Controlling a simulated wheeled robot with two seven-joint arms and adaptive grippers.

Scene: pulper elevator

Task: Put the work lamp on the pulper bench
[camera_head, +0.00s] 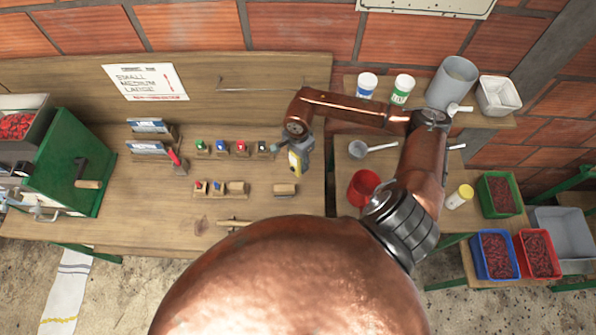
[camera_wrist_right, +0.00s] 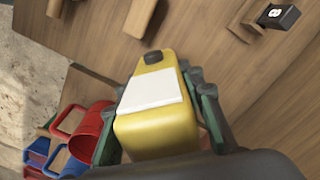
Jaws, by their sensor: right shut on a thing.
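The work lamp is a yellow body with a white panel and a dark knob; it shows large in the right wrist view (camera_wrist_right: 158,110) and small in the head view (camera_head: 295,162). My right gripper (camera_head: 300,150) is shut on it, with a green-grey finger on each side of the lamp in the wrist view (camera_wrist_right: 165,95). The gripper holds it over the right part of the wooden pulper bench (camera_head: 115,215). I cannot tell whether the lamp touches the bench top. My left gripper is not in view.
The green pulper (camera_head: 65,165) stands on the bench's left end. Rows of small coloured-top items and a wooden block (camera_head: 284,190) lie left of and below the lamp. A second table at right holds a red pot (camera_head: 363,187) and ladle (camera_head: 361,149).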

